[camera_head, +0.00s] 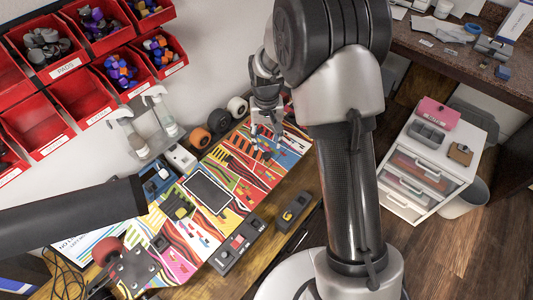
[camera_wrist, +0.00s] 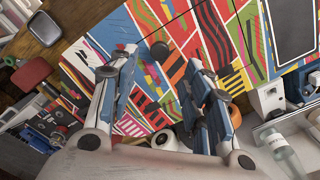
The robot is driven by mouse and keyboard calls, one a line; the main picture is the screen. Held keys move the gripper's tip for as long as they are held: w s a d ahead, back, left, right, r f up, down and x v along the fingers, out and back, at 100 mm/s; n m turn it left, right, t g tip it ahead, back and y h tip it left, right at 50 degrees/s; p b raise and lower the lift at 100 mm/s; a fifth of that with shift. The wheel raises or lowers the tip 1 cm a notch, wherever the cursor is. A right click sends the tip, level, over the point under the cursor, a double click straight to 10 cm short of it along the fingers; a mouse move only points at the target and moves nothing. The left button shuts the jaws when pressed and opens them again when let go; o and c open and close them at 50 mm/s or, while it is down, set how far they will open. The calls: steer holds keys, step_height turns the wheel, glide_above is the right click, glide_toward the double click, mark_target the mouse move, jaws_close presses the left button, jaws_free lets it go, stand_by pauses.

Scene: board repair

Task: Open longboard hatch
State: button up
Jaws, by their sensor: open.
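The longboard (camera_head: 235,160) is a multicoloured patterned deck lying across the wooden bench. It also fills much of the wrist view (camera_wrist: 230,60). A dark rectangular panel (camera_head: 208,193) is set in its middle and shows at the top right of the wrist view (camera_wrist: 292,27). I cannot tell for sure which part is the hatch. My gripper (camera_head: 266,132) is over the board's far end.
Spray bottles (camera_head: 134,142) and wheels (camera_head: 200,138) stand along the wall side. Dark boxes (camera_head: 239,244) line the bench's front edge. Red bins (camera_head: 83,95) hang on the wall. A white drawer unit (camera_head: 430,165) stands at the right. A red-topped part (camera_wrist: 32,73) lies left in the wrist view.

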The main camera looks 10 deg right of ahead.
mark_target(267, 154)
step_height(267, 154, down, 8)
steer(key=shift+r+b, duration=0.25)
steer(key=shift+b, duration=0.5)
steer(key=shift+c, duration=0.3)
jaws_close()
